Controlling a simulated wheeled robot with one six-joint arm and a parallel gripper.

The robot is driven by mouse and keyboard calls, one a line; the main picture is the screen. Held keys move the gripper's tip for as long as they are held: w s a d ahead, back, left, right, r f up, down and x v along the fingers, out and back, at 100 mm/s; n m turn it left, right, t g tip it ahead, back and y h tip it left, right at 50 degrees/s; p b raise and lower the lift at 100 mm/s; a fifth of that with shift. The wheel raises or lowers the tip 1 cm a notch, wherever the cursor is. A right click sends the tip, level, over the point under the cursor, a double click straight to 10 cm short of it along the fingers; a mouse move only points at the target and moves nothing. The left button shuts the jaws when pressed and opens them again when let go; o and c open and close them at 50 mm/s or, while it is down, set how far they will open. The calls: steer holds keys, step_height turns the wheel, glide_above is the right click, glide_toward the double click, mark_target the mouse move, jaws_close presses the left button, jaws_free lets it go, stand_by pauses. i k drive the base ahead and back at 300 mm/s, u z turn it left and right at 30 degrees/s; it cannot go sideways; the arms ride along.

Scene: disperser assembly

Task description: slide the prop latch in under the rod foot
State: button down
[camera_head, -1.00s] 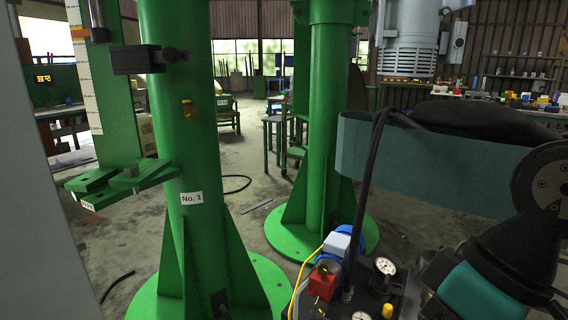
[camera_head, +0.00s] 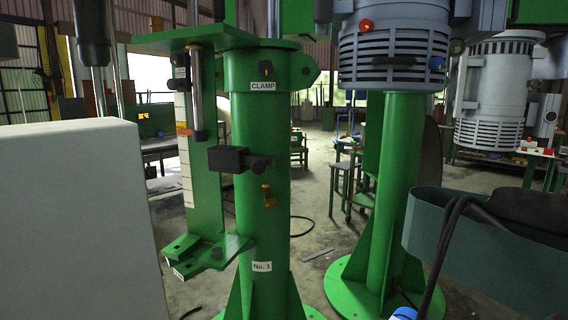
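A silver rod (camera_head: 196,95) hangs vertically beside the ruled scale, left of the green No. 1 column. Its dark lower end, seemingly the rod foot (camera_head: 200,135), hangs clear above the bracket below. A green plate assembly (camera_head: 187,250), apparently the prop latch, sits low on the left of the column with a small label on its front edge. A wide open gap shows between plate and rod end.
A large pale panel (camera_head: 80,220) fills the lower left. A second green column (camera_head: 398,190) carrying a grey motor (camera_head: 393,55) stands to the right.

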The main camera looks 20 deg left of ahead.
mark_target(242, 159)
steer(key=u, duration=0.05)
steer(key=k, duration=0.5)
steer(key=u, duration=2.8)
steer(key=i, duration=1.1)
steer(key=z, duration=2.1)
